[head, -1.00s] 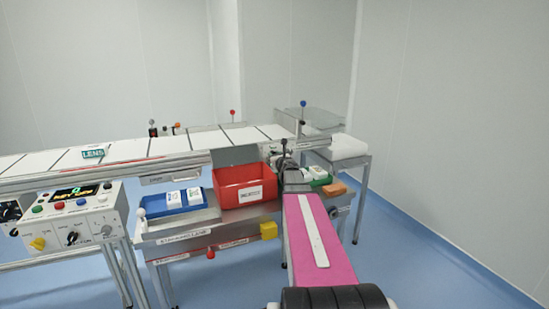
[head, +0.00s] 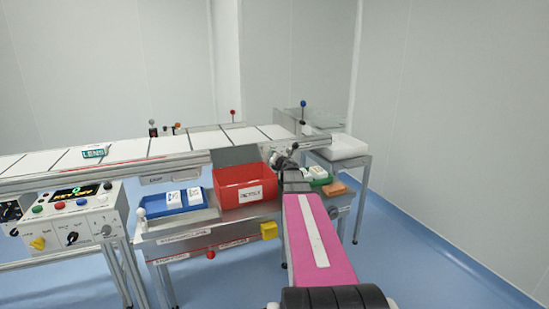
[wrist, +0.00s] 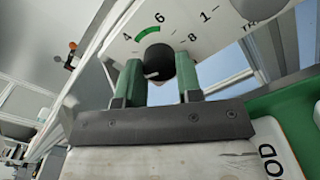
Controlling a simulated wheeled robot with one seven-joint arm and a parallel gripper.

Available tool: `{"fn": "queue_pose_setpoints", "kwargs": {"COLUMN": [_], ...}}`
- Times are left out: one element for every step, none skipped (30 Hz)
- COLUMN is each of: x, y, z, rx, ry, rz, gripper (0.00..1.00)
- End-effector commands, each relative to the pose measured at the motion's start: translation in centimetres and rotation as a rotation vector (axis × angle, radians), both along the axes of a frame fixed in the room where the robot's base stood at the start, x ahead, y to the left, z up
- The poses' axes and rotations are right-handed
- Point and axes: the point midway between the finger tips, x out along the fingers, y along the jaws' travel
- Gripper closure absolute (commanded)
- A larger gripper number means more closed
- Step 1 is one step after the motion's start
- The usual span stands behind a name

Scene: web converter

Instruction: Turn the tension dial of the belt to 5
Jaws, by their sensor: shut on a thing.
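The tension dial is a round black knob (wrist: 158,60) on a white panel (wrist: 112,45) in the wrist view. A short white mark on it points left, somewhat below the 4. Numbers 4, 6 and 8 surround it, with a green arc between 4 and 6. My gripper (wrist: 159,72) has one green finger on each side of the knob and is shut on it. In the head view, my pink arm reaches to the right end of the belt (head: 200,143); the dial cannot be made out there.
A red bin (head: 240,198) and a blue tray (head: 178,208) with white boxes stand left of my arm. A green tray (head: 320,181) and an orange block (head: 334,189) lie close on its right. A control box (head: 75,215) stands far left. Floor at right is clear.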

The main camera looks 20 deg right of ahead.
Motion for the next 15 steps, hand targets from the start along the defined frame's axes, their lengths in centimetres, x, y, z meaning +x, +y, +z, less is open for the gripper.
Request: {"fn": "queue_pose_setpoints", "kwargs": {"x": [-0.04, -0.04, -0.04, -0.04, -0.05, -0.04, -0.04, -0.05, -0.04, -0.05, -0.04, -0.04, -0.05, -0.05, -0.05], "y": [0.01, 0.02, 0.03, 0.03, 0.03, 0.04, 0.03, 0.04, 0.04, 0.05, 0.05, 0.06, 0.06, 0.06, 0.06], "z": [-0.04, -0.02, -0.03, -0.03, -0.03, -0.02, -0.01, -0.01, -0.01, 0.00, 0.00, 0.00, 0.00, 0.01, 0.02], "rx": [0.042, 0.070, 0.109, 0.137, 0.165, 0.203, 0.232, 0.260, 0.298, 0.327, 0.355, 0.393, 0.422, 0.450, 0.488], "ry": [0.002, 0.003, 0.004, 0.006, 0.006, 0.008, 0.009, 0.010, 0.011, 0.012, 0.013, 0.014, 0.015, 0.016, 0.017], "rz": [-0.001, -0.001, -0.001, 0.000, -0.001, -0.001, -0.001, -0.001, -0.001, -0.001, -0.001, -0.001, -0.001, -0.001, -0.001], "gripper": [0.91, 0.91, 0.91, 0.91, 0.91, 0.91, 0.91, 0.91, 0.91, 0.91, 0.91, 0.91, 0.91, 0.91, 0.91]}}
